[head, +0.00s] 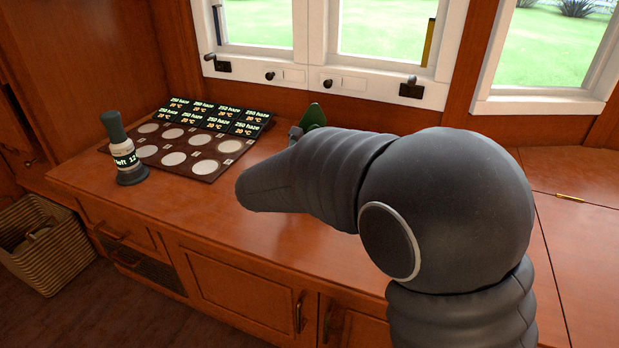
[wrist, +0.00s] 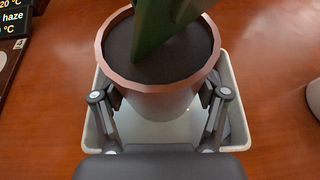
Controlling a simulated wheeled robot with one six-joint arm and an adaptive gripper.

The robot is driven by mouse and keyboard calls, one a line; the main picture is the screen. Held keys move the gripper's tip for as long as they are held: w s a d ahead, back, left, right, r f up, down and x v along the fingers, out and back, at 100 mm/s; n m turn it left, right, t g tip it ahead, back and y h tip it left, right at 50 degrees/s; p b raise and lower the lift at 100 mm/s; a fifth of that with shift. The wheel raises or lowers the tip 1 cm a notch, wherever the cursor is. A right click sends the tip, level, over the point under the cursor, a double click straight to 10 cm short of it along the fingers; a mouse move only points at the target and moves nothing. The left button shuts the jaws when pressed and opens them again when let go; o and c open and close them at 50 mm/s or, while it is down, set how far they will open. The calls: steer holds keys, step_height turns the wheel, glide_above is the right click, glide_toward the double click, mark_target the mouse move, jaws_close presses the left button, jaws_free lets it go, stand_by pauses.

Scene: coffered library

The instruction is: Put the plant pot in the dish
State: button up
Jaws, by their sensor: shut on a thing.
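The plant pot (wrist: 160,100) has a copper-coloured rim, dark soil and a green leaf, and fills the upper middle of the wrist view. My gripper (wrist: 160,108) is shut on it, with one finger on each side. The pale, square-cornered dish (wrist: 92,138) shows around and below the pot. The pot is over or inside the dish; I cannot tell whether its base touches the dish floor. In the head view only the green leaf of the plant (head: 314,115) shows past my arm. My arm hides the pot and the dish there.
A dark board with pale round pads (head: 174,158) and lit labels lies on the wooden counter (head: 215,205) to the left. A pale object (wrist: 314,100) shows at the wrist view's right edge. Windows are behind; a basket (head: 45,245) is on the floor.

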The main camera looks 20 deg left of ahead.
steer(key=shift+f, duration=1.05)
steer(key=shift+f, duration=0.15)
steer(key=o, duration=1.6)
steer(key=shift+o, duration=0.2)
steer(key=shift+r, duration=0.25)
steer(key=p+v, duration=0.1)
steer(key=v, duration=1.1)
steer(key=shift+f, duration=0.1)
